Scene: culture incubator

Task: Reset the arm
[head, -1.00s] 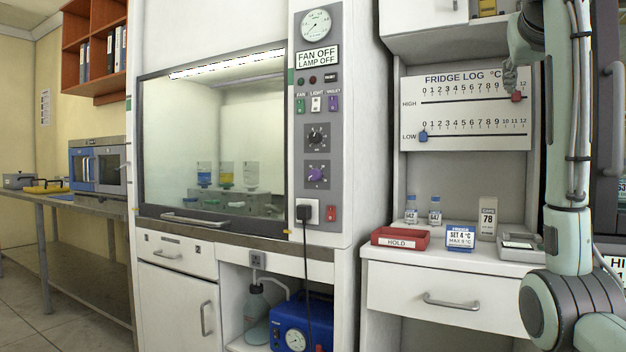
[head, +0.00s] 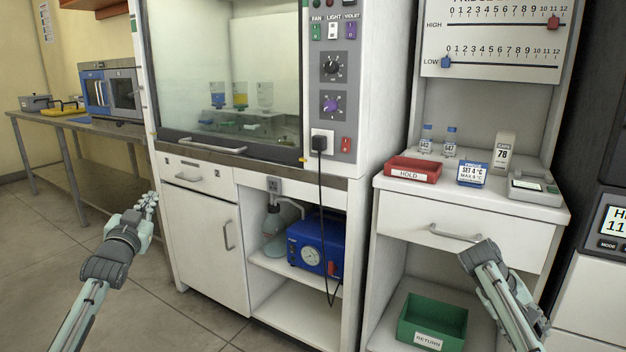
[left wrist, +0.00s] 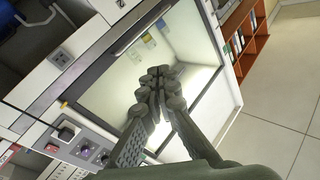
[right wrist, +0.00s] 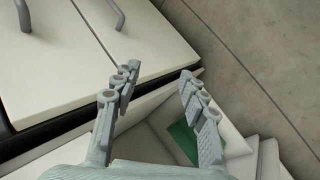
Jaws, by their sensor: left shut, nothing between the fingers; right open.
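My left gripper (head: 148,203) is at the lower left of the head view, in free space in front of the fume hood and its white cupboard. In the left wrist view its fingers (left wrist: 160,78) are together with nothing between them. My right arm comes in at the lower right of the head view, in front of the right-hand cabinet, and its gripper fingers are hard to make out there. In the right wrist view my right gripper (right wrist: 158,85) has its fingers spread and empty. Part of a green bin (right wrist: 185,138) shows beyond them.
The fume hood (head: 225,148) stands at centre, with a blue pump (head: 312,258) below it. On the right counter are a red HOLD tray (head: 412,172), two vials, a blue-framed card and a small device. The green RETURN bin (head: 408,315) sits underneath. Floor at left is clear.

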